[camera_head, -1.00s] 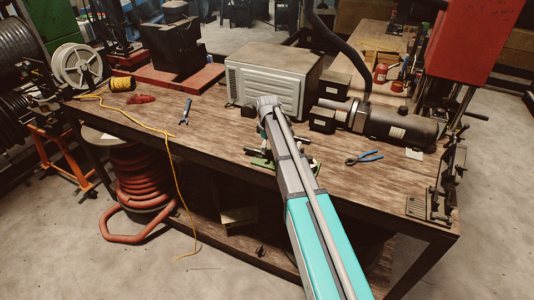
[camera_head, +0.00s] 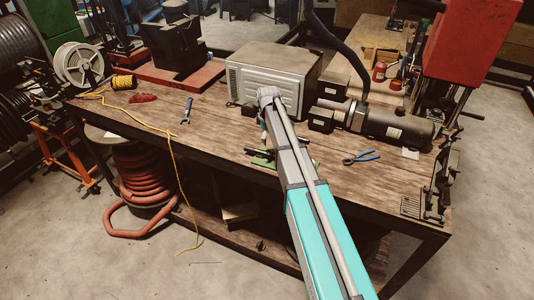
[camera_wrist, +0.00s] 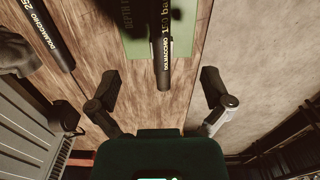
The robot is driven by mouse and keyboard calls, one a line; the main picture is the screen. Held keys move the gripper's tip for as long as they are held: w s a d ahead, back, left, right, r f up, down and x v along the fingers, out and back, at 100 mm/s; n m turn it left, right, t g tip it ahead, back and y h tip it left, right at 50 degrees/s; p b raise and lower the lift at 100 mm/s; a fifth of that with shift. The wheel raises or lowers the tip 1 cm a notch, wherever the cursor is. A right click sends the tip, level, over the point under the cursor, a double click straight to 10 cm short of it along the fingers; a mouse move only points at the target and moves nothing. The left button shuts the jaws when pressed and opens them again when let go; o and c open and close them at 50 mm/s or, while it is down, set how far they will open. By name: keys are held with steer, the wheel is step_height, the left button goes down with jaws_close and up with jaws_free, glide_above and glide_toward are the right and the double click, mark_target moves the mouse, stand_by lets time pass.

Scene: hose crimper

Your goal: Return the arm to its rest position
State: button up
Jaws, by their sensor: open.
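My arm (camera_head: 318,225) reaches from the bottom of the head view up over the wooden workbench (camera_head: 215,125). Its wrist end is near the grey box-shaped unit; my gripper is mostly hidden there by the arm. In the wrist view my gripper (camera_wrist: 160,86) is open, with its two dark fingers spread apart. A black hose piece with white lettering (camera_wrist: 163,45) appears in the space between the fingers, above a green plate (camera_wrist: 183,35). I see no contact with either finger. A second lettered black hose (camera_wrist: 48,30) lies to the left.
The grey box-shaped unit (camera_head: 272,80) stands close behind my wrist. A black cylindrical motor (camera_head: 395,127) lies to its right. Blue-handled pliers (camera_head: 361,157) and a blue wrench (camera_head: 186,110) lie on the bench. A yellow cord (camera_head: 172,160) hangs over the front edge.

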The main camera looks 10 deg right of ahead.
steer(key=shift+r, duration=0.15)
stand_by(0.5)
steer(key=shift+s, duration=0.4)
steer(key=s+f+m+b, duration=0.3)
steer(key=s+m, duration=0.8)
steer(key=s, duration=1.7)
steer(key=shift+s+a+f, duration=0.2)
steer(key=shift+a, duration=0.15)
